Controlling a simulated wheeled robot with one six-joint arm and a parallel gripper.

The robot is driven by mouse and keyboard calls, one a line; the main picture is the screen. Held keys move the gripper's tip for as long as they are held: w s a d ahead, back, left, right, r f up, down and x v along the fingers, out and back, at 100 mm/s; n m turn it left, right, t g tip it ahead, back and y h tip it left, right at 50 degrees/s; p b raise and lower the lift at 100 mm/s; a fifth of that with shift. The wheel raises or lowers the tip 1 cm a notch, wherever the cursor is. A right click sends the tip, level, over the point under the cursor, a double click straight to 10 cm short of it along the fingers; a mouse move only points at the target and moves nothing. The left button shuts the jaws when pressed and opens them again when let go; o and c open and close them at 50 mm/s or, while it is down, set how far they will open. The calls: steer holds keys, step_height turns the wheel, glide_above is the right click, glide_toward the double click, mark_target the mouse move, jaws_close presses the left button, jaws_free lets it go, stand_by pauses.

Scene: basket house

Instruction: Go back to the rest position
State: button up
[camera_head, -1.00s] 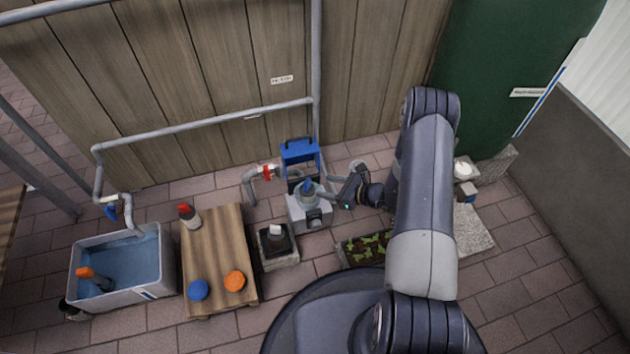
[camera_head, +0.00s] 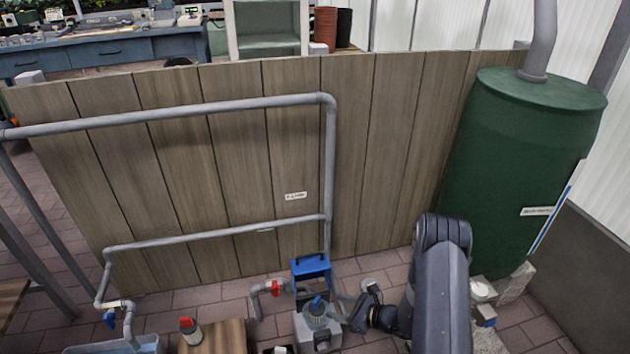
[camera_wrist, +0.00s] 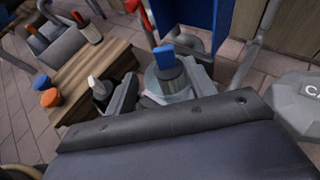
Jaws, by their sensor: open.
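My gripper (camera_head: 346,317) is low in front of the fence, just right of a grey pump-like unit (camera_head: 318,335) with a blue-topped part (camera_head: 317,308). The jaws are open. In the wrist view, the blue top (camera_wrist: 164,56) stands between the two grey fingers of my gripper (camera_wrist: 163,88), above a round light-grey body (camera_wrist: 168,80). I cannot tell whether a finger touches it. My arm hides the floor to the right of the unit.
A wooden table (camera_head: 225,338) holds a red-capped bottle (camera_head: 190,330). The green tank (camera_head: 510,170) stands right, the wooden fence (camera_head: 290,150) behind.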

mark_target(317, 303)
steer(key=b+x, duration=0.1)
steer(key=x, duration=0.3)
steer(key=b+x, duration=0.1)
steer(key=x, duration=0.3)
steer(key=shift+a+f+b, duration=0.2)
steer(key=shift+f+b, duration=0.15)
steer(key=shift+f, duration=0.25)
steer(key=shift+r, duration=0.45)
steer(key=shift+f, duration=0.15)
